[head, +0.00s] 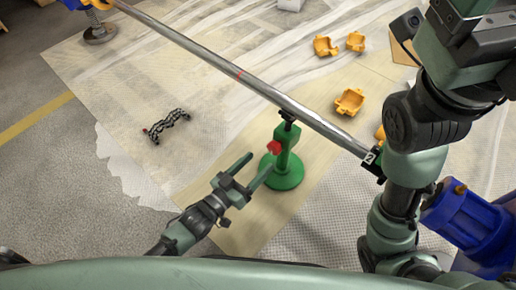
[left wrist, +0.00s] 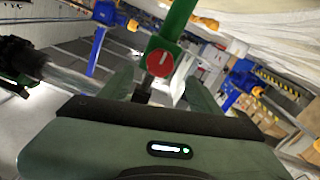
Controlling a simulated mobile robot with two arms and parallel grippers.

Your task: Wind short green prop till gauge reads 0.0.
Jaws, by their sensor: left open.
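The short green prop (head: 287,172) stands upright on its round base, its dark head under a long grey pipe (head: 235,72). A red knob (head: 273,147) sits on the prop's side, facing my left gripper. My left gripper (head: 256,168) is open beside the prop, its fingers pointing at the knob side. In the left wrist view, the red round knob (left wrist: 159,62) with a pale mark shows between the two open fingers (left wrist: 160,90), on the green column (left wrist: 178,18). A small black box with a white mark (head: 370,158) sits at the pipe's near end; I cannot read a number.
Several orange clamps (head: 349,102) lie on the sheeting to the right. A black, chain-like object (head: 166,126) lies at left. A blue prop (head: 465,215) is at lower right, and another jack (head: 98,30) at far left. My right arm fills the right side.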

